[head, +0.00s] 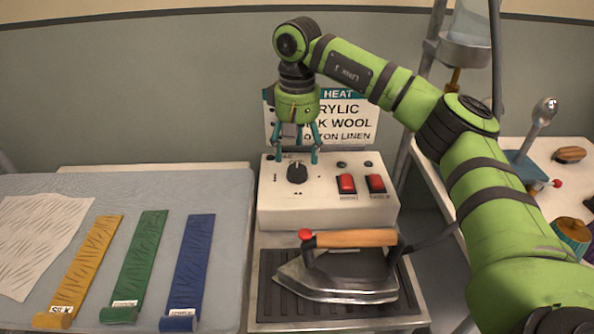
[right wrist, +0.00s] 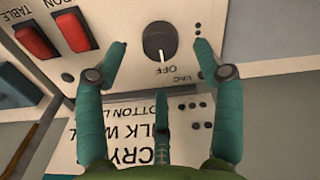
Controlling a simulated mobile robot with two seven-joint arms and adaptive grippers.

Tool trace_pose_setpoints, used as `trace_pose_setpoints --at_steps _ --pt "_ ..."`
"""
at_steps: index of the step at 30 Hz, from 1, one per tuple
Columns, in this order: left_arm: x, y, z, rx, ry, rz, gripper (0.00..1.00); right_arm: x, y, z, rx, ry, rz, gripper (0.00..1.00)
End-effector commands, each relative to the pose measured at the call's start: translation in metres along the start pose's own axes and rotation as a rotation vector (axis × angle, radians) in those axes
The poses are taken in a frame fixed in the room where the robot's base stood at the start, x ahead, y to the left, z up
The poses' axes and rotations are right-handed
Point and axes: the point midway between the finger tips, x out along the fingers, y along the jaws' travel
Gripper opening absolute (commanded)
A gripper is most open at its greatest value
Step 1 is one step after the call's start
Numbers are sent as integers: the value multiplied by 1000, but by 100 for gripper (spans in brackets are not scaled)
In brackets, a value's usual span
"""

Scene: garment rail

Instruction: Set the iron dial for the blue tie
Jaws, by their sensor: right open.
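The black iron dial (head: 297,172) is on the sloped face of a white control box (head: 330,215). In the right wrist view the dial (right wrist: 160,41) has its white mark towards the word OFF. My right gripper (head: 300,158) hangs open just above and behind the dial. Its fingertips are spread to either side of the dial, and I see no contact. The blue tie (head: 191,262) lies flat on the pressing table, rightmost of three; its small white label is too small to read. My left gripper is not in view.
A heat chart (head: 345,120) behind the box is partly hidden by my gripper. Two red switches (head: 361,184) sit right of the dial. The iron (head: 345,270) rests in front on a dark ribbed pad. Green (head: 142,255) and yellow (head: 90,260) ties lie left.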

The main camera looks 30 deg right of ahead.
Motion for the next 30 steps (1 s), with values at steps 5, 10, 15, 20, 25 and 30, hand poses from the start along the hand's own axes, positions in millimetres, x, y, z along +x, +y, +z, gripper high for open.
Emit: trace_pose_setpoints --at_steps 5,10,15,20,25,30 --pt "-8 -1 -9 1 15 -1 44 28 1 1 2 -4 2 69" --pt "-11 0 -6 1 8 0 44 45 1 1 2 -2 1 69" --pt "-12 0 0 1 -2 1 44 51 0 0 2 0 0 69" --pt "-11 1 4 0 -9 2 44 51 1 0 2 0 1 69" --pt "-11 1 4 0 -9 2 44 51 1 0 2 -1 1 12" --pt "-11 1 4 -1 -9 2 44 51 1 0 3 -1 1 12"
